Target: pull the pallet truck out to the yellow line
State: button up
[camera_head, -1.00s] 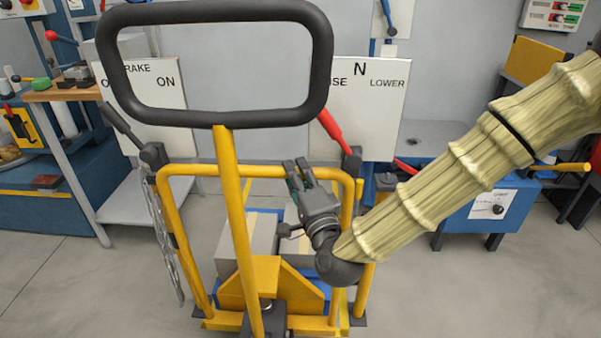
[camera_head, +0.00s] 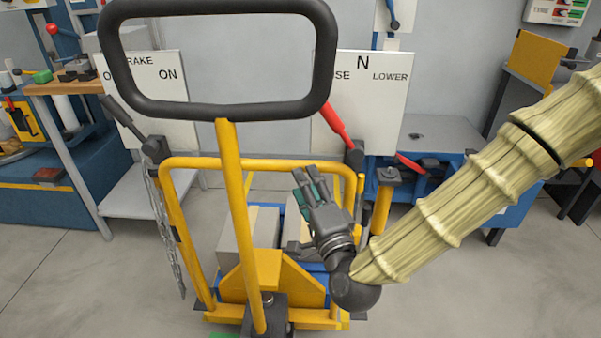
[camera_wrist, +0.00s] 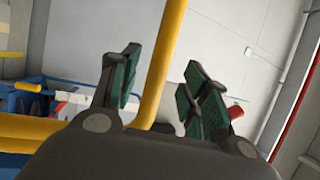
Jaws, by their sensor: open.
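The yellow pallet truck (camera_head: 262,272) stands in the middle of the head view. Its yellow tiller pole (camera_head: 232,190) rises to a black loop handle (camera_head: 222,110). A dark brake lever (camera_head: 125,122) is on the left by the BRAKE sign. A red lever (camera_head: 335,122) is on the right by the RAISE/N/LOWER sign. My gripper (camera_head: 308,182) is open and empty, right of the pole and close to the yellow frame bar. In the wrist view a yellow bar passes behind or between the open fingers (camera_wrist: 160,90); I cannot tell which. No yellow floor line is clearly visible.
Boxes (camera_head: 262,232) sit on the truck behind the frame. A wooden-topped bench (camera_head: 70,88) is at left, and a blue table (camera_head: 440,145) stands behind on the right. Grey floor (camera_head: 90,280) is open at the left and right front.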

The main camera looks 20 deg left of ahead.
jog(key=v, duration=0.6)
jog(key=shift+s, duration=0.15)
jog(key=shift+d, duration=0.15)
jog(key=s+d+f+n+g+h, duration=0.2)
jog(key=d+f+g, duration=0.15)
jog(key=f, duration=0.75)
jog(key=s+d+f+n+g+h, duration=0.2)
jog(key=d+f, duration=0.3)
jog(key=f, duration=0.5)
jog(key=s+d+f+n+g+h, duration=0.1)
jog(key=d+f+g+h, duration=0.3)
jog(key=f, duration=0.7)
jog(key=s+d+f+n+g+h, duration=0.1)
jog(key=s+d+f+g+h, duration=0.1)
jog(key=s+d+f, duration=0.5)
jog(key=s+d+f+n+g+h, duration=0.1)
jog(key=s+d+f+n+g, duration=0.15)
jog(key=s+d, duration=0.45)
jog(key=s+d+f+n+g+h, duration=0.1)
jog(key=s+d+f+g+h, duration=0.1)
jog(key=s+d+f, duration=0.6)
jog(key=w+r+p, duration=0.1)
jog(key=r+p, duration=1.2)
jog(key=r, duration=0.1)
jog(key=w+d+r+p, duration=0.1)
jog(key=w+r+p, duration=0.1)
jog(key=r+p, duration=1.1)
jog(key=shift+w+r, duration=0.3)
jog(key=shift+r, duration=0.4)
